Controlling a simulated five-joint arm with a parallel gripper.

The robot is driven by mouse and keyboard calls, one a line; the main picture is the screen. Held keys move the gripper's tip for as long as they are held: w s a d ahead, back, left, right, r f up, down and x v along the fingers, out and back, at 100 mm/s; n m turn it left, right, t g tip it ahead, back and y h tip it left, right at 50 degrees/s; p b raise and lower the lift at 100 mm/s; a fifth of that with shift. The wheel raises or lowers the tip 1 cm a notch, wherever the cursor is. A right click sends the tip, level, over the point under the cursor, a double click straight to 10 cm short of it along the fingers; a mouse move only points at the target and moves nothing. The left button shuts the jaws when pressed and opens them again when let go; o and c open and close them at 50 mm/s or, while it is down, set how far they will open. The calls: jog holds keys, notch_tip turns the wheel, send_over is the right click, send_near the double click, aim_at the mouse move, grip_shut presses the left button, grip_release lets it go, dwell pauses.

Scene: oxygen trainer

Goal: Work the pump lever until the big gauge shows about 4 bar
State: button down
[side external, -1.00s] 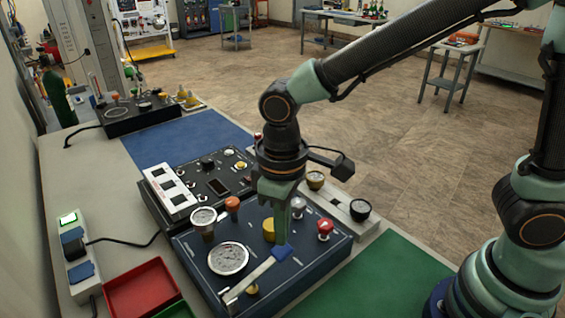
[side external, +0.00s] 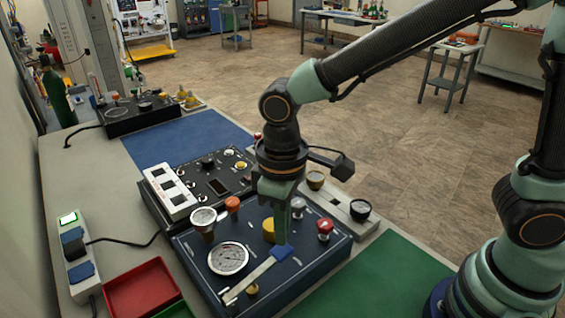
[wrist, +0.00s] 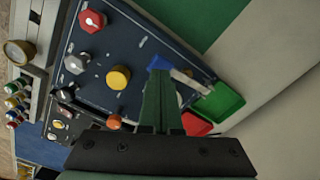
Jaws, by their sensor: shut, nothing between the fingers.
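The pump lever (side external: 254,277) is a flat metal bar with a blue tip, lying low across the front of the dark blue panel (side external: 310,262). The lever also shows in the wrist view (wrist: 190,80), its blue tip just beyond my fingertips. My gripper (side external: 282,242) is shut and empty, pointing down at the blue tip. It looks to be touching or just above the tip; I cannot tell which. The big gauge (side external: 228,258) has a white face left of the lever; its needle is too small to read.
A smaller gauge (side external: 203,216), orange knob (side external: 232,203), yellow knob (side external: 268,230) and red knob (side external: 325,227) stand up from the panel near my gripper. A red tray (side external: 140,290) lies to the left. The green mat (side external: 385,275) at right is clear.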

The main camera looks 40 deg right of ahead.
aim_at(282, 248)
jog(key=shift+f, duration=0.8)
dwell(1.5)
dwell(0.5)
jog(key=shift+f, duration=1.9)
jog(key=shift+r, duration=0.1)
